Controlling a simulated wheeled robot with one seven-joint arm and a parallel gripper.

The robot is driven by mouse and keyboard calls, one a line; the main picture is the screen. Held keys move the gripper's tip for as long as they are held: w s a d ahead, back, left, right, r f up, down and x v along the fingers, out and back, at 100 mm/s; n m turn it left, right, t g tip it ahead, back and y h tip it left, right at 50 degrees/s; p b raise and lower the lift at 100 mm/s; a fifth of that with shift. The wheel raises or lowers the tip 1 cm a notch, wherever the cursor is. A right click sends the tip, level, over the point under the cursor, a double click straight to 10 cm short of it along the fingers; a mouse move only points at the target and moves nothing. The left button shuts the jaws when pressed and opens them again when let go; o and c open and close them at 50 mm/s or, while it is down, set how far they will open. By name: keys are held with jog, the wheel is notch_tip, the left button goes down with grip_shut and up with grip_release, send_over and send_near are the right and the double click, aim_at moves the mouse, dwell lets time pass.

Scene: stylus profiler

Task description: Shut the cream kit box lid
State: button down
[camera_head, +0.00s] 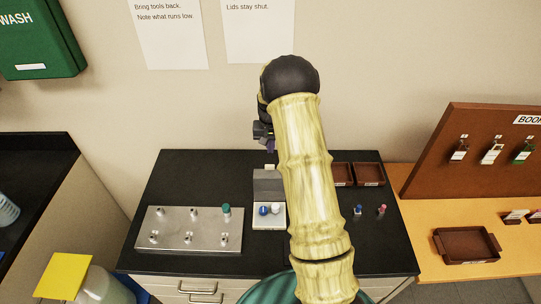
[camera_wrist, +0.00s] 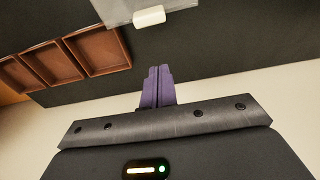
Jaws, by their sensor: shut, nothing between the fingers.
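The kit box (camera_head: 279,224) stands on the black bench top, with a pale base and a grey lid (camera_head: 267,186) standing up at its back. A small cream tab (camera_head: 270,167) sticks up at the lid's top edge. A blue and a white round item lie in the base. In the wrist view the cream tab (camera_wrist: 150,17) and part of the grey lid (camera_wrist: 118,10) show at the top edge. My gripper (camera_head: 270,145) is above and behind the lid, near the wall. Its purple fingers (camera_wrist: 157,85) are together and empty, apart from the tab in the picture.
A metal plate with several posts (camera_head: 190,238) lies left of the box. Brown trays (camera_head: 369,175) stand at the back right, partly behind my arm. Small blue and red items (camera_head: 358,211) stand on the right. The wall is close behind the bench.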

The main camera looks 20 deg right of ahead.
jog(key=s+f+p, duration=0.1)
jog(key=s+a+f+p, duration=0.1)
jog(key=s+p, duration=0.1)
jog(key=shift+s+a+f, duration=0.1)
jog(key=shift+s+a, duration=0.1)
jog(key=shift+w+d, duration=0.1)
dwell(0.6)
